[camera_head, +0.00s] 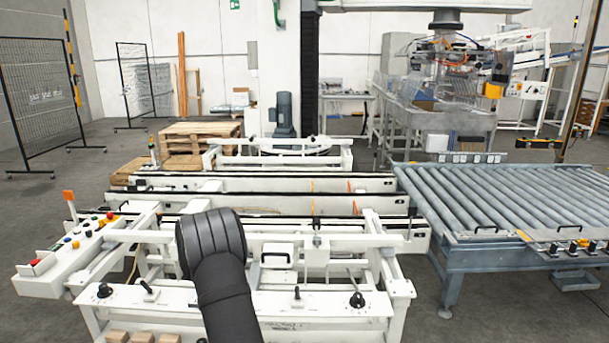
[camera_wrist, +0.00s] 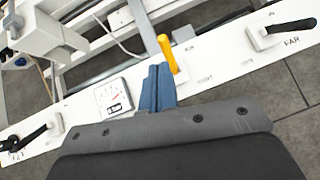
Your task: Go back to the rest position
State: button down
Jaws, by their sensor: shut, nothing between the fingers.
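My gripper (camera_wrist: 158,88) shows in the wrist view as two blue fingers pressed together, with nothing between them. It is over the white panel (camera_wrist: 215,68) of the machine. An orange-yellow lever (camera_wrist: 167,53) stands just beside the fingertips; I cannot tell whether they touch it. In the head view my dark arm rises from the bottom edge in front of the white machine frame (camera_head: 330,308), and my gripper is hidden behind it.
The panel carries a gauge (camera_wrist: 115,97) and a black-handled lever (camera_wrist: 290,27) marked "FAR". A button console (camera_head: 70,255) stands at left, a roller conveyor (camera_head: 490,200) at right. Wooden pallets (camera_head: 195,135) lie behind. Open floor shows at far left.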

notch_tip(320, 180, down, 6)
jog(key=d+t, duration=0.1)
jog(key=shift+s+d, duration=0.2)
jog(key=shift+s, duration=0.1)
jog(key=shift+s, duration=0.1)
dwell(0.5)
jog(key=shift+r, duration=0.1)
dwell(0.4)
